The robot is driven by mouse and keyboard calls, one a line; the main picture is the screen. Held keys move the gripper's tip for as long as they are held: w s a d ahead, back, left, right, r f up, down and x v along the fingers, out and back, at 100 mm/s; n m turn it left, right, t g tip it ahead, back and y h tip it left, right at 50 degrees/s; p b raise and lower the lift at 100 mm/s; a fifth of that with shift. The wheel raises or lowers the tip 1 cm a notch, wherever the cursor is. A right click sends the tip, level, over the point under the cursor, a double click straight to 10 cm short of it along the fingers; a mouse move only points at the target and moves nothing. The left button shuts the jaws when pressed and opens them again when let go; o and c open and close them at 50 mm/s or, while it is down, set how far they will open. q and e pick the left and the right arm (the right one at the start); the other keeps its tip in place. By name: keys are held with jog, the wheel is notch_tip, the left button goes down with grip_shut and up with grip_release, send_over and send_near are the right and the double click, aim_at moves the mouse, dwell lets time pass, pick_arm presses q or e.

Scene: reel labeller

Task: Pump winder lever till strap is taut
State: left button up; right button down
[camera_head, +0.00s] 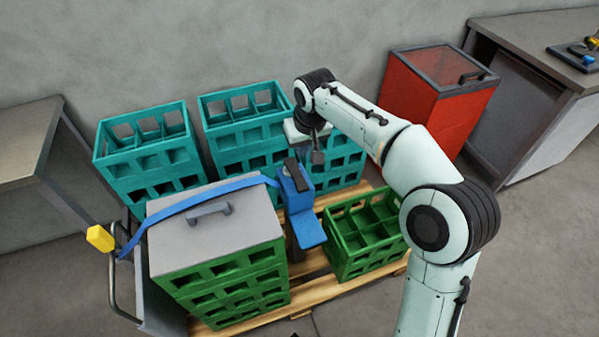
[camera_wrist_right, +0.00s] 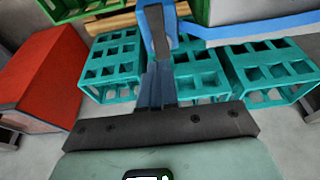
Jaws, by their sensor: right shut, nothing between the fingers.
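The blue winder (camera_head: 298,190) stands upright between the green crates, with a dark lever (camera_head: 294,174) on its top. In the right wrist view the winder (camera_wrist_right: 143,22) and its dark lever (camera_wrist_right: 159,34) are straight beyond my fingers. The blue strap (camera_head: 205,192) runs from the winder across the grey lid and down its left side. My right gripper (camera_head: 318,158) is shut and empty, just right of and above the lever in the head view; contact cannot be told. Its fingers also show in the right wrist view (camera_wrist_right: 157,75). My left gripper is not in view.
The grey lid (camera_head: 245,236) with a handle covers stacked green crates (camera_head: 240,290) on a wooden pallet (camera_head: 310,265). A low green crate (camera_head: 352,262) is on the right. Teal crates (camera_head: 150,180) stand behind. A red bin (camera_head: 425,105) and grey benches flank the pallet.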

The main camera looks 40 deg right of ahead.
jog(key=b, duration=0.3)
send_near(300, 183)
jog(key=w+f, duration=0.2)
jog(key=f, duration=0.1)
jog(key=w+d+f, duration=0.1)
jog(key=shift+w+f, duration=0.15)
jog(key=shift+f, duration=0.25)
jog(key=shift+f+b, duration=0.35)
jog(key=shift+f, duration=0.4)
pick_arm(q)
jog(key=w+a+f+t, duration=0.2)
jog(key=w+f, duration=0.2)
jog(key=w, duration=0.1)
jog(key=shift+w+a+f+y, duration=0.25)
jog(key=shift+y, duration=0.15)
